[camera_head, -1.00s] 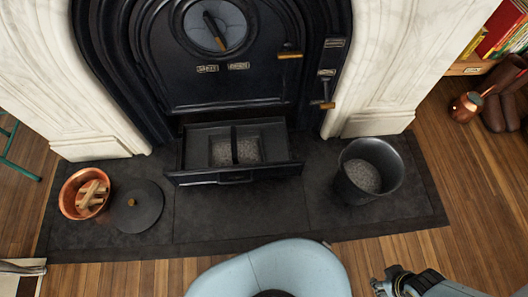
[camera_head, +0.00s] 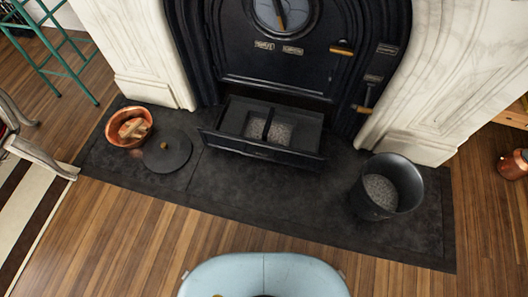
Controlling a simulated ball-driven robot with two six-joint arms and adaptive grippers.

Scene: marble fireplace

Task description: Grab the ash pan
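The ash pan (camera_head: 255,120) is a dark rectangular drawer at the foot of the black fireplace, pulled out over the hearth. Grey ash (camera_head: 284,133) lies in it, with a dark bar across its middle. Neither of my grippers shows in the view now, and nothing is seen touching the pan. My pale blue body is at the bottom centre, with bare floor and hearth between it and the pan.
A dark bucket (camera_head: 402,182) holding ash stands on the right of the dark hearth (camera_head: 265,190). A copper pot (camera_head: 113,139) with wood and a round dark lid (camera_head: 168,151) are at left. A green stool (camera_head: 72,57) and a chair (camera_head: 38,153) stand farther left.

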